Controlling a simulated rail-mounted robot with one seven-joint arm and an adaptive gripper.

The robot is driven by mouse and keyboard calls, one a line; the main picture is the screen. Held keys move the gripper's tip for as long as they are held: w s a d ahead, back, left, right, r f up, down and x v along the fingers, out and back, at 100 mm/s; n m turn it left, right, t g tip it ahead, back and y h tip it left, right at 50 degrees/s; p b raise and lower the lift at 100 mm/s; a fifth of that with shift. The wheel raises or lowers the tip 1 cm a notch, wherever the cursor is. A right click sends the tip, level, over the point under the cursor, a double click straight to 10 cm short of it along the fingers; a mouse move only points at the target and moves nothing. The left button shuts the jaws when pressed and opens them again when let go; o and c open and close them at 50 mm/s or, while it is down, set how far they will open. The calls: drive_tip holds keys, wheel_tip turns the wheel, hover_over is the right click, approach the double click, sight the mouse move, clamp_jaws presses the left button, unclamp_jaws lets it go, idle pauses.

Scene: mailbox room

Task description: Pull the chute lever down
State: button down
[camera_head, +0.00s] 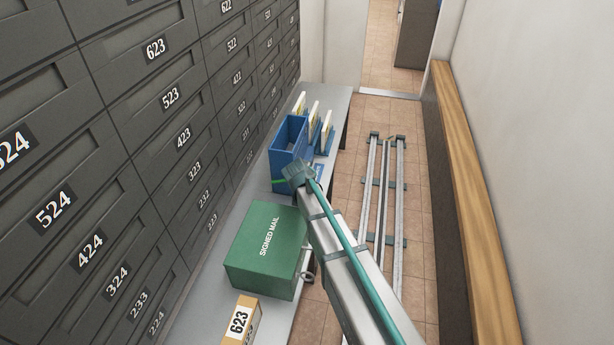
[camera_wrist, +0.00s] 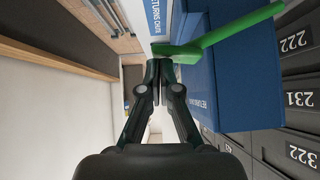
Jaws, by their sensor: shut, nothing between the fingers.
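The blue returns chute (camera_head: 287,140) stands on the grey shelf in the head view. It also fills the upper right of the wrist view (camera_wrist: 240,85). Its green lever (camera_wrist: 236,25) shows in the wrist view as a slanting bar with a blockier end near the fingertips. A small green part of the lever (camera_head: 278,182) shows low on the chute in the head view. My gripper (camera_wrist: 159,63) is shut and empty, its tips right beside the lever's blocky end. I cannot tell whether they touch. In the head view my arm hides the gripper.
A green signed mail box (camera_head: 250,262) and a parcel marked 623 (camera_head: 240,322) stand on the shelf (camera_head: 215,290) nearer me. Upright envelopes (camera_head: 313,118) stand beyond the chute. Grey numbered mailboxes (camera_head: 150,120) line the left wall. Floor is open along the rails at right.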

idle(0.8)
drive_tip(key=w+d+r+v, duration=0.1)
drive_tip(key=v, duration=1.1)
drive_tip(key=shift+d+r+p, duration=0.35)
drive_tip(key=shift+d+r, duration=0.05)
drive_tip(key=shift+r, duration=0.3)
drive_tip(key=shift+f, duration=0.1)
drive_tip(key=s+d+f+n+g+y, duration=0.1)
drive_tip(key=s+d+f+g, duration=0.2)
drive_tip(key=s+d+f, duration=0.35)
drive_tip(key=s+d+f+n+g, duration=0.1)
drive_tip(key=s+d+f+g, duration=0.25)
drive_tip(key=s+f, duration=0.6)
drive_tip(key=s+d+f+n+g+y, duration=0.1)
drive_tip(key=s+d+f+g, duration=0.2)
drive_tip(key=s+d+f, duration=0.5)
drive_tip(key=s+a+f+g+p, duration=0.1)
drive_tip(key=s+f+g+p, duration=0.2)
drive_tip(key=s, duration=1.1)
drive_tip(key=s+a+f+g+p, duration=0.1)
drive_tip(key=s+f+g+p, duration=0.2)
drive_tip(key=s+f, duration=0.4)
drive_tip(key=s, duration=0.8)
drive_tip(key=shift+s+a+p, duration=0.15)
drive_tip(key=shift+s+p, duration=0.2)
